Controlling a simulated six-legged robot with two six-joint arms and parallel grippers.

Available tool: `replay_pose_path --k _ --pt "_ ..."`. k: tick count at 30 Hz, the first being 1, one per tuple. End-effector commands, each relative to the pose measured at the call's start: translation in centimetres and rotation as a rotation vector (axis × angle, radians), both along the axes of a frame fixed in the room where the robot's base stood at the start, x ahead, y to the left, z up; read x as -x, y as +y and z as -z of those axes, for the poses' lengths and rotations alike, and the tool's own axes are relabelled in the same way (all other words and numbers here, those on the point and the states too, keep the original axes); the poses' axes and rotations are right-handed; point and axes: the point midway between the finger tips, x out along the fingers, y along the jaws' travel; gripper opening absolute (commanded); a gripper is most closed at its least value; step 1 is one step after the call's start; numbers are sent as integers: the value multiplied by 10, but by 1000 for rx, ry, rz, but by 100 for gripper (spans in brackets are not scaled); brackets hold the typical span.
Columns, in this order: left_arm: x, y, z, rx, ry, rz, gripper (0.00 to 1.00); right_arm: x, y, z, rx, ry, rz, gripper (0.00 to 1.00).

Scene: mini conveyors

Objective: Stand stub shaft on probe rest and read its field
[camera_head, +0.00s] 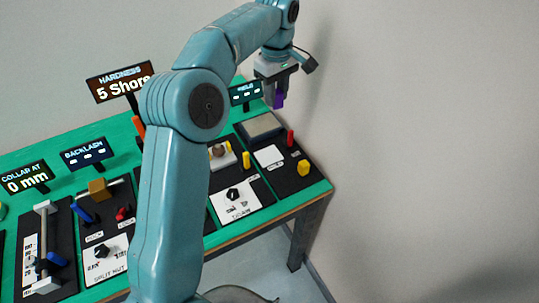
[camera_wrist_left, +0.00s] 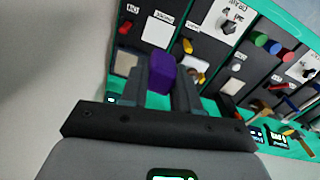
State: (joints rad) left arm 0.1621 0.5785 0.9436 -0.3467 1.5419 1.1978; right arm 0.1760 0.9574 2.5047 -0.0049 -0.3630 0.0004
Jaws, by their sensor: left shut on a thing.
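My left gripper (camera_head: 279,96) is shut on a purple block-like piece (camera_head: 279,101), which seems to be the stub shaft. It holds the piece up in the air at the table's far right end. In the left wrist view the purple piece (camera_wrist_left: 160,73) sits between the two dark fingers. A grey square pad (camera_head: 262,127), likely the probe rest, lies below the piece on a black panel; the pad (camera_wrist_left: 125,64) also shows in the wrist view. The field display (camera_head: 246,93) behind it shows only dashes. My right gripper is out of view.
A hardness sign (camera_head: 121,82) reads 5 Shore and a collar sign (camera_head: 26,179) reads 0 mm. The wall (camera_head: 430,150) is close on the right. My arm hides the table's middle.

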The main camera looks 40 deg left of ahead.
Motion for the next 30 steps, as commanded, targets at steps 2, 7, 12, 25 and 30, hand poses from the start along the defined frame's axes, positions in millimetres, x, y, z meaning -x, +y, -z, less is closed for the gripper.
replay_pose_path --k 2,7,12,25,30 --pt "-7 14 7 0 -5 -26 0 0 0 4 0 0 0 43" --pt "-14 34 30 -1 4 -73 0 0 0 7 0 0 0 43" --pt "-12 37 58 2 22 -80 0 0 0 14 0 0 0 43" --pt "-11 37 173 2 21 -81 0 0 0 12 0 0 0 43" --pt "-12 37 192 1 17 -80 0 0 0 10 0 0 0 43"
